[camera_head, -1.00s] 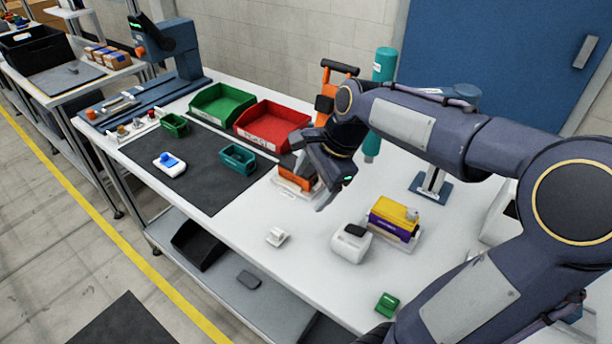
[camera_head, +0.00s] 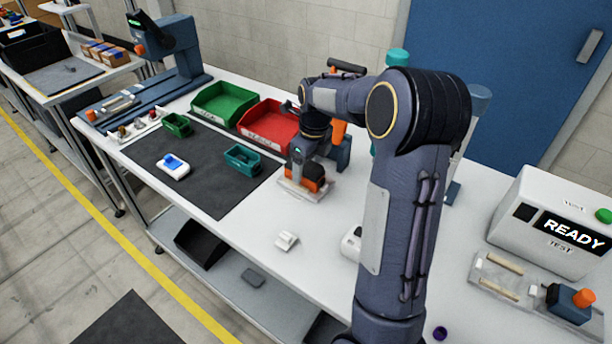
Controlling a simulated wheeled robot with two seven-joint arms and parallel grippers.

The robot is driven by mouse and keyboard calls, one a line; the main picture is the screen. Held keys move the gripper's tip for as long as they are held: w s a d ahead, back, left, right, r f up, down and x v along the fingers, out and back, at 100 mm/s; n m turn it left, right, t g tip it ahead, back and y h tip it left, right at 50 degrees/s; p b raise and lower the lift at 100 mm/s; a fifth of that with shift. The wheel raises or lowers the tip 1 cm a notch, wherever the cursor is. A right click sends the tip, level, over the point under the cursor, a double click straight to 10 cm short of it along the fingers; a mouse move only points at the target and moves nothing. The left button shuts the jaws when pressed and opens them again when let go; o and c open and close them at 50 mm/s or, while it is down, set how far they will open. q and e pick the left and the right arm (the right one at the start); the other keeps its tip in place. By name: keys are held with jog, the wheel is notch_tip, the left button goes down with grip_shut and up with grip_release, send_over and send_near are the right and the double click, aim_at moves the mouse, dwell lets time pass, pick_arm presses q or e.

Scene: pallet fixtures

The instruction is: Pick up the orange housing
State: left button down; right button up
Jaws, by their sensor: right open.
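The orange housing (camera_head: 316,173) sits in a pale fixture (camera_head: 291,190) on the white table, right of the dark mat. A dark part shows at its top. My right gripper (camera_head: 302,168) points down at the housing from above, with its jaws open. A finger shows at the housing's left side, and the far side of the jaws is hidden. I cannot tell whether the fingers touch the housing. My left gripper is not in view.
A red bin (camera_head: 269,122) and a green bin (camera_head: 222,102) stand behind. A teal tray (camera_head: 242,159) and a white-and-blue device (camera_head: 173,167) lie on the mat (camera_head: 205,190). A tester (camera_head: 550,225) reading READY stands at right. A white part (camera_head: 287,241) lies near the front edge.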

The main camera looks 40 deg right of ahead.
jog(key=shift+w+f, duration=0.2)
jog(key=shift+f, duration=0.7)
jog(key=shift+c, duration=0.3)
jog(key=c, duration=1.1)
jog(key=shift+r, duration=0.1)
